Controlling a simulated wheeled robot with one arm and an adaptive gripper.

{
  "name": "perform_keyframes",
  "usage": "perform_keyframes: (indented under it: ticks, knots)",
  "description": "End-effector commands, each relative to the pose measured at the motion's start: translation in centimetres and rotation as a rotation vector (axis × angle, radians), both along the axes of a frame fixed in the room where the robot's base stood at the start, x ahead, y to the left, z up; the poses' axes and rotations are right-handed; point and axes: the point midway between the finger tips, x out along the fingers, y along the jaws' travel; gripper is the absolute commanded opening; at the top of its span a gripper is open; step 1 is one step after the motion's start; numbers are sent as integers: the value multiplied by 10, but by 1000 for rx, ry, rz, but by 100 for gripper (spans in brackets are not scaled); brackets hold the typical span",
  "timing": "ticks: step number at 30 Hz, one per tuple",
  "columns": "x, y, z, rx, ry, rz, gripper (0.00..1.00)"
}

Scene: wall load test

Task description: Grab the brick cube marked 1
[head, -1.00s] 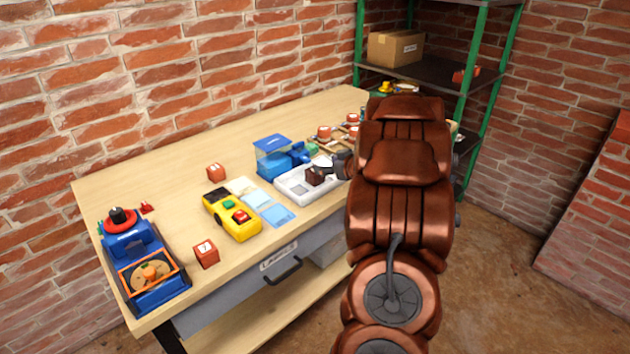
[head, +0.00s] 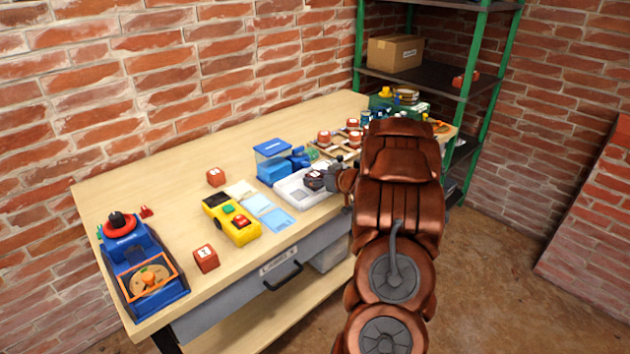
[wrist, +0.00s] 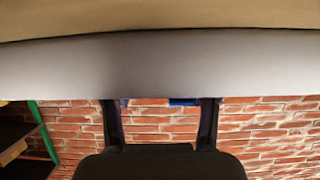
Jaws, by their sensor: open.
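Reddish brick cubes show in the head view. One cube (head: 206,258) stands near the table's front edge with a pale label; its digit looks like 7 or 1, too small to be sure. Another cube (head: 216,176) stands farther back; its mark is unreadable. A dark, cube-like thing (head: 313,180) is in the white tray (head: 290,192), right at my gripper's tips; I cannot tell its mark. My gripper (head: 324,179) is low over the tray. In the wrist view my gripper (wrist: 160,112) has its two fingers apart, with brick wall between them and no cube visible there.
A yellow toy device (head: 231,219), a blue toy machine (head: 140,265) and a blue box (head: 272,160) stand on the table. More labelled red pieces (head: 325,138) sit behind the tray. Bare tabletop (head: 160,190) lies left of centre. A green shelf (head: 470,90) stands at the right.

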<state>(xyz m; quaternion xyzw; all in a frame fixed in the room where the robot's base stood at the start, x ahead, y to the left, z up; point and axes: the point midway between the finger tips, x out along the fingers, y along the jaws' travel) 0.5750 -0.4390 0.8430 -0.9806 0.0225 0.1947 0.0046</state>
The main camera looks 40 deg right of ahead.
Motion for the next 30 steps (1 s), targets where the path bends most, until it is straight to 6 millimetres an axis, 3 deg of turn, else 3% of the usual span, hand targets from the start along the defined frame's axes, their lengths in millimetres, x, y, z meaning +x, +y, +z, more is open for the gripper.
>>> perform_keyframes:
  ticks: [3,10,25,30]
  knots:
    - [9,-1,-4,0,-1,0,59]
    - [10,-1,-4,0,0,-2,59]
    - [10,-1,-4,0,1,-2,7]
    - [10,-1,-4,0,1,-2,6]
